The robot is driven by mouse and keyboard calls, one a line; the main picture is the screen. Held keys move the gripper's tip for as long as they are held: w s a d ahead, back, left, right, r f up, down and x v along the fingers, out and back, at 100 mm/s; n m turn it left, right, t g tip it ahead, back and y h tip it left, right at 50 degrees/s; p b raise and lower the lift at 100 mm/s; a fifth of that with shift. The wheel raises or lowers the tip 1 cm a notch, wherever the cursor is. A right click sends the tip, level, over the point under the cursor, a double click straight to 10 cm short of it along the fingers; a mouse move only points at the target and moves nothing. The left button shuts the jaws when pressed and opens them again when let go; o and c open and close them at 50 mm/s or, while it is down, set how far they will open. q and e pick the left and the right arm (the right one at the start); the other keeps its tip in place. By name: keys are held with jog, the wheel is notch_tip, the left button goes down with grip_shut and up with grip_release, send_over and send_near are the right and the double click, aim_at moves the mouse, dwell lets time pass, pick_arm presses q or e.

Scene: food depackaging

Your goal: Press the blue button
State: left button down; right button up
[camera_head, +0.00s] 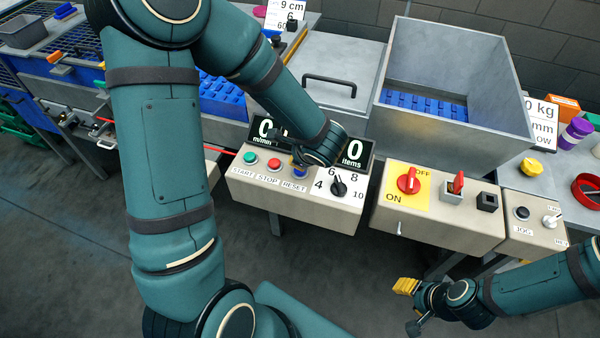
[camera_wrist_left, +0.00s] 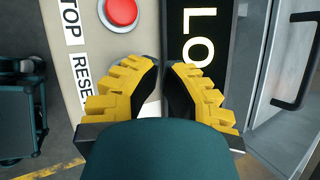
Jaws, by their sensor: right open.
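The blue button (camera_head: 299,170) shows in the head view above the RESET label on the beige control box (camera_head: 268,189), partly covered by my left wrist. My left gripper (camera_wrist_left: 165,66) is low over this box. Its yellow-padded fingers have a narrow gap between their tips, and whether that counts as open or shut is unclear. In the left wrist view the blue button is hidden behind the fingers, and contact cannot be told. My right gripper (camera_head: 408,306) is open and empty, in front of the boxes at the lower right.
Left of the blue button are a red STOP button (camera_head: 274,163) and a green START button (camera_head: 250,157). A black dial (camera_head: 339,187) sits to its right. Dark displays (camera_head: 356,154) stand behind. Another box carries a red switch (camera_head: 408,180) on yellow.

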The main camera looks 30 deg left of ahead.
dwell(1.4)
pick_arm(q)
jog(key=shift+f+b, duration=0.4)
jog(key=shift+b, duration=0.3)
jog(key=shift+f+b, duration=0.55)
jog(key=shift+b, duration=0.1)
dwell(0.7)
jog(key=shift+r, duration=0.15)
jog(key=shift+r+p, duration=0.55)
jog(key=shift+r, duration=0.25)
jog(key=shift+r, duration=0.15)
jog(key=shift+r+p, duration=1.65)
jog(key=shift+r, duration=0.7)
